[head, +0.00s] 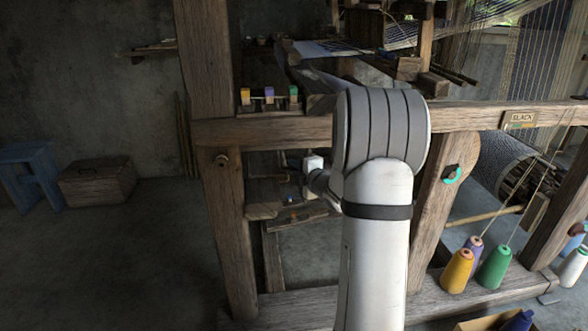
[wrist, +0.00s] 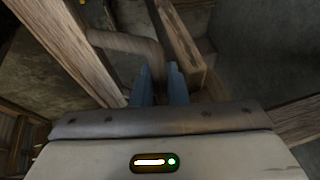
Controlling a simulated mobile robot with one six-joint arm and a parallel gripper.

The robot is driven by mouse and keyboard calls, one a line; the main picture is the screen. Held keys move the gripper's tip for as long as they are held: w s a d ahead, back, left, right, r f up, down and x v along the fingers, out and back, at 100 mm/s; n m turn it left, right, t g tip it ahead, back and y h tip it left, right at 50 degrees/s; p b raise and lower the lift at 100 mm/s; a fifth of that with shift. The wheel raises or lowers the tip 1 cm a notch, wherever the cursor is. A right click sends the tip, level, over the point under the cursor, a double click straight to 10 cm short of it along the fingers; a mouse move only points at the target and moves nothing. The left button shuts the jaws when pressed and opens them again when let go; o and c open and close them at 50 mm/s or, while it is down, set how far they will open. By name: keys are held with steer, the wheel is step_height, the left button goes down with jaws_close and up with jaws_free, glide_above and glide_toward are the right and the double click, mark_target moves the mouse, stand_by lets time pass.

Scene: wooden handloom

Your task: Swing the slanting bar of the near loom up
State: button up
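In the wrist view my gripper (wrist: 160,82) shows two blue fingers. A bent brown rod (wrist: 125,43) comes from the left and turns down into the gap between them. I cannot tell whether the fingers press on it, or whether it is part of the slanting bar. In the head view the near loom (head: 270,130) is a heavy wooden frame. A slanting timber (head: 433,225) with a teal-ringed round fitting stands right of my arm; I cannot tell if it is the task's bar. My arm hides the loom's middle, and the fingers are not clear there.
A small sign (head: 519,118) on the top rail reads SLACK. A yellow cone (head: 457,272) and a green cone (head: 494,268) of yarn stand at the lower right. A wooden chest (head: 97,182) and blue stool (head: 35,172) are at left. The left floor is clear.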

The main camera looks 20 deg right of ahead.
jaws_close()
steer(key=shift+s+d+r+n+h, duration=0.15)
steer(key=shift+r+n, duration=0.1)
steer(key=shift+r, duration=0.25)
steer(key=shift+w+d+r+n+h, duration=0.1)
steer(key=shift+d+r+n, duration=0.1)
steer(key=shift+r, duration=0.35)
steer(key=shift+s+d+r+n+h, duration=0.1)
steer(key=shift+r+n, duration=0.15)
steer(key=shift+r, duration=0.25)
steer(key=shift+o, duration=1.7)
jaws_free()
steer(key=shift+r, duration=0.1)
steer(key=shift+s, duration=0.1)
steer(key=p+v, duration=0.2)
steer(key=v, duration=0.5)
steer(key=shift+s+r, duration=0.2)
steer(key=shift+s, duration=0.05)
